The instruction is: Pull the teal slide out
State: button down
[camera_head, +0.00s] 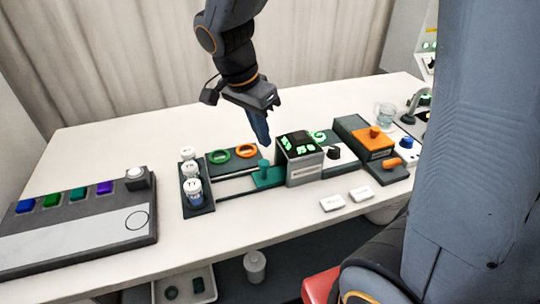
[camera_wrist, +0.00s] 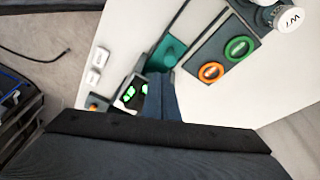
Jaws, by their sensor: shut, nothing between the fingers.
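The teal slide (camera_head: 268,177) is a flat plate with an upright teal knob, lying in a dark track on the table beside a grey box with green lit digits (camera_head: 299,158). In the wrist view the teal slide (camera_wrist: 166,52) shows just beyond my fingers. In the wrist view my gripper (camera_wrist: 162,98) covers part of the grey box.
Orange and green rings (camera_head: 246,151) lie on a dark panel behind the track. White-capped jars (camera_head: 193,188) stand in a rack at left. An orange-topped block (camera_head: 374,140) stands at right. Two white labels (camera_head: 332,203) lie in front. The front table strip is mostly clear.

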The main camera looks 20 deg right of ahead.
jog(key=d+f, duration=0.1)
jog(key=f, duration=0.1)
jog(key=w+d+f+m+p, duration=0.1)
jog(key=f, duration=0.2)
jog(key=w+f+m, duration=0.1)
jog(key=f, duration=0.2)
jog(key=shift+w+d+f+h, duration=0.15)
jog(key=shift+d+h, duration=0.15)
jog(key=shift+d, duration=0.1)
